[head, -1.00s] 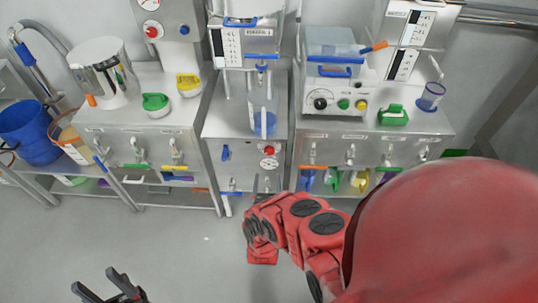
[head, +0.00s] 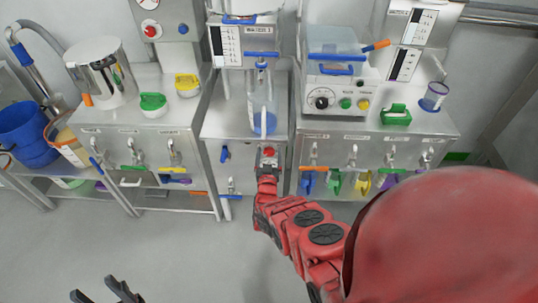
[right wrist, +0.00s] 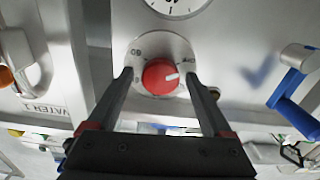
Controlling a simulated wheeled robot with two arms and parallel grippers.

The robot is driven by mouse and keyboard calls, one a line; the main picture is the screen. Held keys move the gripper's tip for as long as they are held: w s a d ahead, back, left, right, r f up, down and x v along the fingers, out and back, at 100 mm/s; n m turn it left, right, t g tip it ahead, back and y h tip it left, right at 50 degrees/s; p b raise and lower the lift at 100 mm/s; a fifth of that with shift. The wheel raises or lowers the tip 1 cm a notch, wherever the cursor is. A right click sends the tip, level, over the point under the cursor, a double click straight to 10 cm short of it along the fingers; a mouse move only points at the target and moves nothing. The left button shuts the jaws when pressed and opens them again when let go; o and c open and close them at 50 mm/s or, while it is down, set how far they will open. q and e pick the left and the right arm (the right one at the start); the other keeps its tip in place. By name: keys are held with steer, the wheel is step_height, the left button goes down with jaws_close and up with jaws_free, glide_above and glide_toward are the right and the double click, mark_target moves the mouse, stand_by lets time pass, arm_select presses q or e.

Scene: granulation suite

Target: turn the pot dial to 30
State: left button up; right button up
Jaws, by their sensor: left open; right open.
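A round red dial (right wrist: 160,76) with a white pointer mark sits on a pale scale plate on a steel front. Its pointer faces right, toward lettering that looks like OFF; 60 reads at the upper left. In the head view the red dial (head: 269,151) is on the middle cabinet, partly behind my right gripper (head: 268,164). In the right wrist view my right gripper (right wrist: 158,80) is open, one finger on each side of the dial; I cannot tell whether they touch it. My left gripper (head: 104,290) is open and empty, low over the floor, partly cut off.
A round gauge (right wrist: 178,6) is just above the dial. A blue-handled valve (right wrist: 295,95) stands to the right. A clear vessel (head: 263,100) stands on the middle cabinet. A white appliance with a black knob (head: 320,102) is at right. Floor in front is clear.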

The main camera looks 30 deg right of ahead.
jaws_close()
stand_by(0.4)
